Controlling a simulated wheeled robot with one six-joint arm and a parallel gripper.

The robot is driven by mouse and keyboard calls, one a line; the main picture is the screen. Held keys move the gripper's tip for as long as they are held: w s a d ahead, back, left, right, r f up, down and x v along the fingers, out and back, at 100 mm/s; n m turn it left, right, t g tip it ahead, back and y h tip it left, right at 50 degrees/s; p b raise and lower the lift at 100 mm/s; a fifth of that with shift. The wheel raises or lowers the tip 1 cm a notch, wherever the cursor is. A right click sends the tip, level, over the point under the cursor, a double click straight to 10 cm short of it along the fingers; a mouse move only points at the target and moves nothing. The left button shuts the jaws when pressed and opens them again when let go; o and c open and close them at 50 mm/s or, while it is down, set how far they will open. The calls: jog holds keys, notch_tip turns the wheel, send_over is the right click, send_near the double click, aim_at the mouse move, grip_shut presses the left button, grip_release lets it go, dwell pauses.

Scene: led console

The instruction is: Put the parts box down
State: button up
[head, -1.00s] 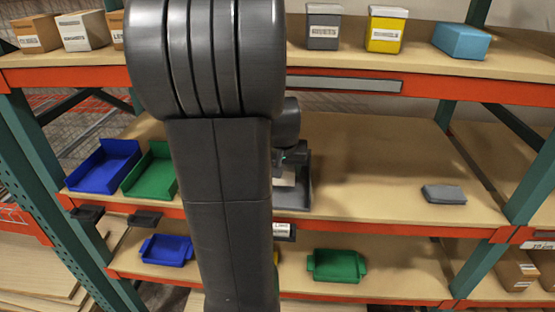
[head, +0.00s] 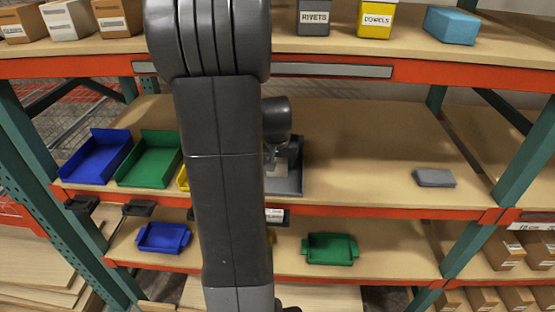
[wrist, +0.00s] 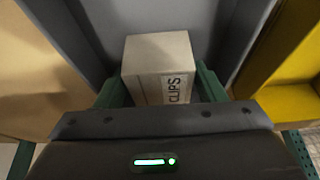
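The parts box (wrist: 158,52) is a small pale box marked CLIPS, seen in the wrist view. My gripper (wrist: 162,88) has its green fingers against both sides of the box and looks shut on it. Grey walls of an open bin (wrist: 85,35) rise around and beyond the box; whether its underside touches the floor cannot be told. In the head view the grey bin (head: 297,165) stands on the middle shelf, partly behind my arm. My gripper there is mostly hidden at the bin (head: 276,150).
A yellow bin (wrist: 290,50) stands right beside the grey one in the wrist view. Green (head: 150,160) and blue (head: 95,158) bins stand left on the middle shelf (head: 370,150). A grey block (head: 434,177) lies right; the shelf between is clear. The upper shelf beam (head: 440,72) runs overhead.

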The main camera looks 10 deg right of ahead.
jog(key=shift+o, duration=0.9)
jog(key=shift+s+r, duration=0.1)
jog(key=shift+r, duration=0.35)
jog(key=v, duration=0.4)
jog(key=s+a+b, duration=0.1)
jog(key=s, duration=0.3)
jog(key=s+a+b, duration=0.1)
jog(key=s, duration=0.3)
jog(key=s+a+b, duration=0.1)
jog(key=s, duration=0.3)
jog(key=shift+a+r, duration=0.2)
jog(key=shift+a, duration=0.05)
jog(key=shift+w, duration=0.2)
